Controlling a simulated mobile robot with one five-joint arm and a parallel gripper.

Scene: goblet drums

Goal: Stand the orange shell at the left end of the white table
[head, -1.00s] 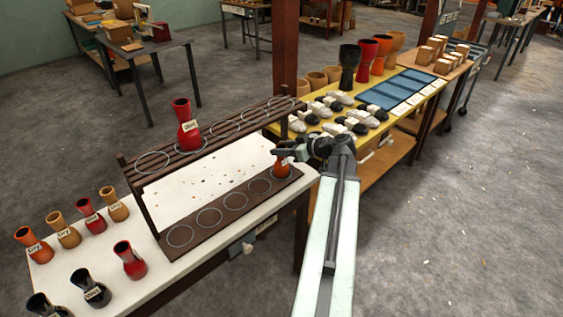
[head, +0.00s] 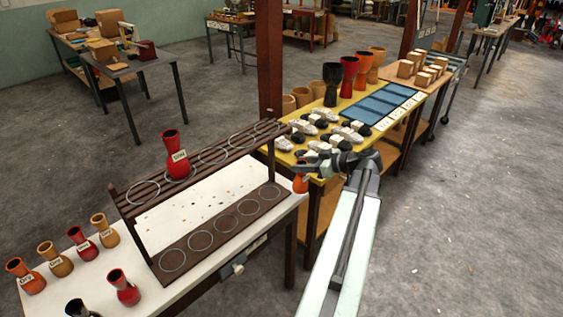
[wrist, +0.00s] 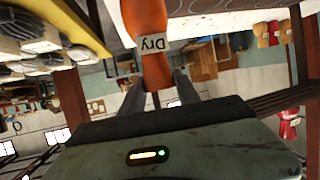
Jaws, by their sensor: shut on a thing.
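My gripper (head: 303,163) is shut on an orange shell (wrist: 147,30) with a "Dry" tag. In the head view only a small part of this shell (head: 300,184) shows below the jaws, at the right end of the white table (head: 85,275). Another orange shell (head: 25,278) stands at the table's left end, beside tan shells (head: 55,260) and a red shell (head: 82,244).
A dark slatted rack (head: 205,163) stands on the table, with a tagged red shell (head: 176,155) on top. Its ringed lower board (head: 185,246) is empty. Another red shell (head: 122,288) and a black one (head: 78,308) stand near the front. A yellow table (head: 285,158) stands behind right.

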